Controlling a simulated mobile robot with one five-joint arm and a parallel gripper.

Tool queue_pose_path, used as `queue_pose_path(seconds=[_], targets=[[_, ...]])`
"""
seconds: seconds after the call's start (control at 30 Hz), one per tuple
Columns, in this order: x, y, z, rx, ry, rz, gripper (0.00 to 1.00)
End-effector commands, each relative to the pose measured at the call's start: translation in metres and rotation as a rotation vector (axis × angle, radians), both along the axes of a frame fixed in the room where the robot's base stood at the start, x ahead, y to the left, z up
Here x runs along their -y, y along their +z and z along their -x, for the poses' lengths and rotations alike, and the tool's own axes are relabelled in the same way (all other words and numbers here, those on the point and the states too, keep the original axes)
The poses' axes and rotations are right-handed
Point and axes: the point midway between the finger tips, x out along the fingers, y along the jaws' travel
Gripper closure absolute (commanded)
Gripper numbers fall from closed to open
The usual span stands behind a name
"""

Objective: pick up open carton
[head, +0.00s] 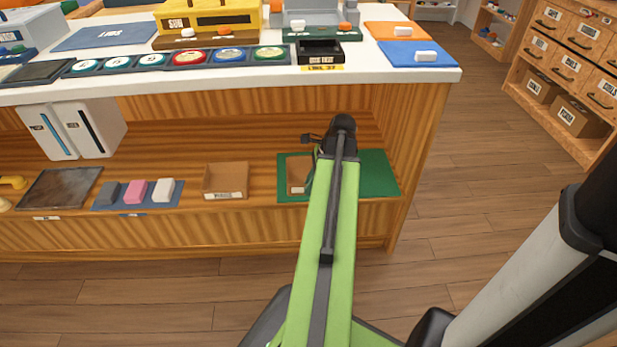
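A shallow brown open-topped carton (226,181) with a white label on its front sits on the wooden lower shelf. A second brown box (298,174) stands on the green mat (381,174) to its right, partly hidden behind my arm. I cannot tell whether this second box is open. My green arm reaches forward over the mat. My gripper (312,141) is at its far end, close to the second box in the picture. Its fingers are small and mostly hidden, so neither their opening nor any contact shows.
The white countertop (405,78) overhangs the shelf, and a wooden side panel (412,140) closes its right end. Left along the shelf are a blue mat with coloured blocks (136,191), a dark tray (60,188) and white upright cases (88,129). Floor at right is clear.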

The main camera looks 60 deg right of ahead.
Motion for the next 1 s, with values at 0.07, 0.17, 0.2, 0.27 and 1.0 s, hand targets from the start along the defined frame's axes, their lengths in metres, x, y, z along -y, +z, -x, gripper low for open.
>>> queue_pose_path(seconds=[0.07, 0.17, 0.2, 0.27, 1.0], targets=[[0.0, 0.0, 0.0, 0.0, 0.0, 0.0, 0.95], [0.0, 0.0, 0.0, 0.0, 0.0, 0.0, 1.0], [0.0, 0.0, 0.0, 0.0, 0.0, 0.0, 1.0], [0.0, 0.0, 0.0, 0.0, 0.0, 0.0, 1.0], [-0.002, 0.043, -0.003, 0.0, 0.005, 0.0, 1.0]])
